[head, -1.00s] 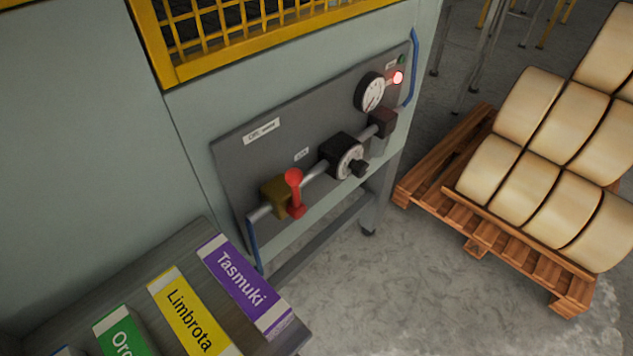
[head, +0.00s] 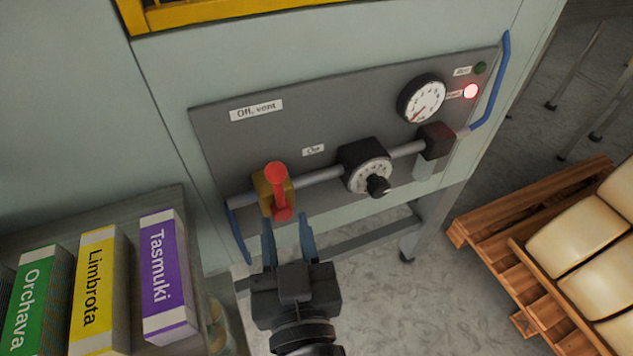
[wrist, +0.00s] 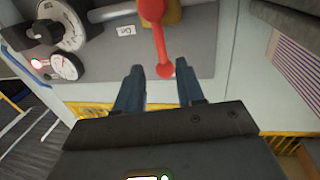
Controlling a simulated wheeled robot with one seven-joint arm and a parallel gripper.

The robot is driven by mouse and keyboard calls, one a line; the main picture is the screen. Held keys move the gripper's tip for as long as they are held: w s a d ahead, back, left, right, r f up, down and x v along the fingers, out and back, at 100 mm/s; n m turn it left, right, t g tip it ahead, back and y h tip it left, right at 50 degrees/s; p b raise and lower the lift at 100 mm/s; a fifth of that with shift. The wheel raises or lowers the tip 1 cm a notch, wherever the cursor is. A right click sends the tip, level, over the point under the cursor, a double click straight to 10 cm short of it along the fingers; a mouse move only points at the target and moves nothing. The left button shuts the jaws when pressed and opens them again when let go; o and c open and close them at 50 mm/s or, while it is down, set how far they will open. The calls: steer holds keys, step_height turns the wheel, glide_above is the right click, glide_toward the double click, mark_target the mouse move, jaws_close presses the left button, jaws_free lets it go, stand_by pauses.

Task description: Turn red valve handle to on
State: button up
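The red valve handle (head: 278,190) sits on a brass valve body (head: 262,193) at the left of a pipe on the grey panel. The "Off, vent" label (head: 257,110) is above, and the "On" label (head: 313,150) is to the right. My gripper (head: 288,232) is open and empty just below the handle. In the wrist view the red handle (wrist: 158,35) reaches toward the gap between my open fingers (wrist: 161,88); I cannot tell whether they touch it.
A black regulator knob (head: 378,186), a pressure gauge (head: 421,98), a lit red lamp (head: 470,91) and a dark green lamp (head: 480,68) are to the right. Labelled boxes, including purple Tasmuki (head: 160,270), stand at left. A wooden pallet (head: 490,250) with sacks is at right.

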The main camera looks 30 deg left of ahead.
mark_target(278, 190)
steer(key=shift+r+p+x, duration=0.15)
steer(key=shift+p+x, duration=0.3)
steer(key=shift+x, duration=1.65)
steer(key=shift+r+p+x, duration=0.1)
steer(key=shift+p+x, duration=0.3)
steer(key=shift+x, duration=1.7)
steer(key=shift+a, duration=0.1)
steer(key=shift+c, duration=0.4)
jaws_close()
